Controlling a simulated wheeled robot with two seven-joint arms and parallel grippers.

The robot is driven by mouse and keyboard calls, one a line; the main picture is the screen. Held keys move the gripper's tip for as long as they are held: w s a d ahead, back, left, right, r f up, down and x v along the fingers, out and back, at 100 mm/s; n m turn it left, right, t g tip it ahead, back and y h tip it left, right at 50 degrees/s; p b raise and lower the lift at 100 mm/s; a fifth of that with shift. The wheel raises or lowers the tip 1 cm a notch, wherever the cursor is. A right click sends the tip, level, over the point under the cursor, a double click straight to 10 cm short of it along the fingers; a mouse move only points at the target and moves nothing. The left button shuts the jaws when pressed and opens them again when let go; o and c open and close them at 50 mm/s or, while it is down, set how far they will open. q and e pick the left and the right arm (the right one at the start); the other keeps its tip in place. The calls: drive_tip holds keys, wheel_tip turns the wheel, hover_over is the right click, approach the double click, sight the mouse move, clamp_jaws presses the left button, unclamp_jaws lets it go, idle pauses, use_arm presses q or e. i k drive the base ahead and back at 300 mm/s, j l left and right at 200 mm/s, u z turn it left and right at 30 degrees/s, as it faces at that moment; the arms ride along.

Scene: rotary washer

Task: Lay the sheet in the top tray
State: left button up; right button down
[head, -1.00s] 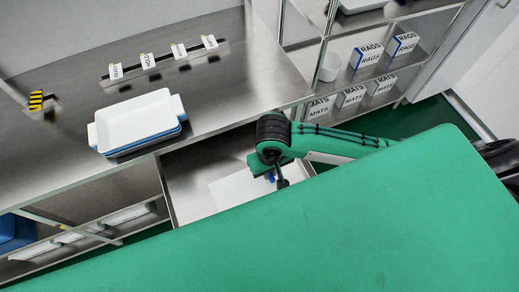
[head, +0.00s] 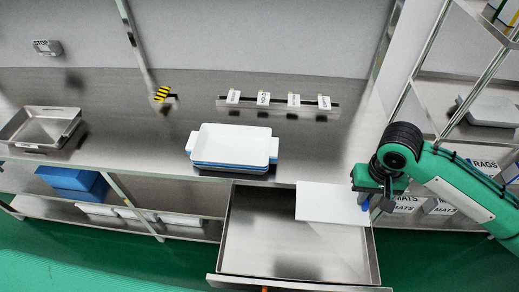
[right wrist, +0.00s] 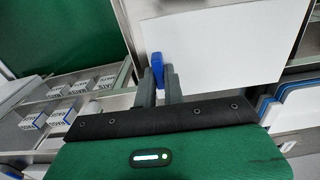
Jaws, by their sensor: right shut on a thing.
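A white sheet (head: 325,205) with a small blue tab (head: 365,203) is in my right gripper (head: 377,203). In the right wrist view the two fingers (right wrist: 159,88) are closed on the blue tab (right wrist: 157,66) at the edge of the sheet (right wrist: 225,48). In the head view the sheet appears over the right part of an open drawer. The top tray (head: 233,146) is white, looks empty and sits on a stack with blue and dark trays beneath it on the counter. The sheet is to its right and apart from it. My left gripper is not in view.
The open steel drawer (head: 250,240) juts out below the counter (head: 330,150). Several labelled tags (head: 263,98) stand on a rail behind the trays. A metal pan (head: 40,125) is at the left and a yellow-black striped piece (head: 163,94) stands behind. Shelves (head: 470,60) stand at right.

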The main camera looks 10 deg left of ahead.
sight(234, 151)
drive_tip(key=i+j+z, duration=0.2)
drive_tip(key=j, duration=0.6)
drive_tip(key=i+j+z, duration=0.2)
drive_tip(key=j, duration=0.6)
drive_tip(key=j+z, duration=0.2)
drive_tip(key=j, duration=0.6)
